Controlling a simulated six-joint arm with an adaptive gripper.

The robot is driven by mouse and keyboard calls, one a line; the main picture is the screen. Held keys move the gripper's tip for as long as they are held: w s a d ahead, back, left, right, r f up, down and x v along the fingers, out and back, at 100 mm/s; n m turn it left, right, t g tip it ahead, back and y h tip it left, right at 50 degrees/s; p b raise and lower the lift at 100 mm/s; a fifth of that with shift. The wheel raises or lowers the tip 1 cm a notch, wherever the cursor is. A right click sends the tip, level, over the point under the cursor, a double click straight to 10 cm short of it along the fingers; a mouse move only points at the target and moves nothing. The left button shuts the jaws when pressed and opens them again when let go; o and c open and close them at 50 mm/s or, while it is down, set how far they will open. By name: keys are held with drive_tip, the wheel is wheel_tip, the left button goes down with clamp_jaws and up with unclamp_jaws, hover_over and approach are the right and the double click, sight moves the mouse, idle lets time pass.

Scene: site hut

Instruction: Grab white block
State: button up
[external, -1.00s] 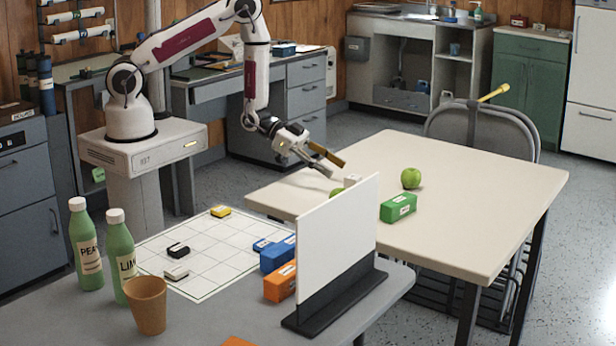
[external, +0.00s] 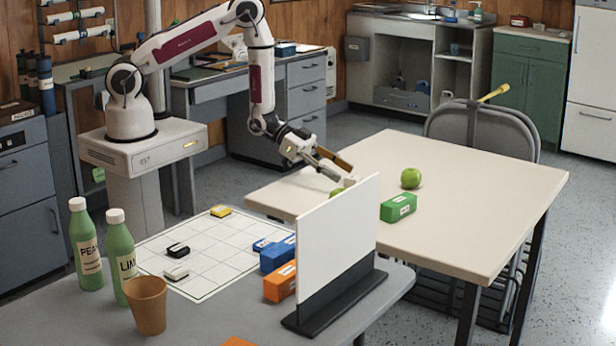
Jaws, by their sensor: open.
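A small white block (external: 350,182) sits on the cream table, just left of the white panel's upper edge. My gripper (external: 343,174) is open, its fingers pointing down and right, with the tips at the block. One fingertip shows at the block's left and the other above it. I cannot tell whether they touch it, and nothing is visibly held. Another small white block (external: 177,273) lies on the gridded sheet on the grey table, well away from my gripper.
The upright white panel (external: 335,240) stands in front. A green apple (external: 411,178) and green block (external: 398,208) sit right of the block; another green thing (external: 337,191) is partly hidden beside it. Blue (external: 277,255) and orange (external: 280,282) blocks are by the panel. The cream table's right side (external: 490,210) is clear.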

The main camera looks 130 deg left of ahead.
sight(348, 175)
drive_tip(key=shift+d+r+x, duration=0.1)
drive_tip(key=shift+r+x, duration=0.05)
drive_tip(key=shift+x, duration=0.75)
drive_tip(key=shift+d+r+x, duration=0.1)
drive_tip(key=shift+d+x, duration=0.05)
drive_tip(key=shift+x, duration=1.65)
drive_tip(key=shift+r, duration=0.1)
drive_tip(key=c, duration=1.2)
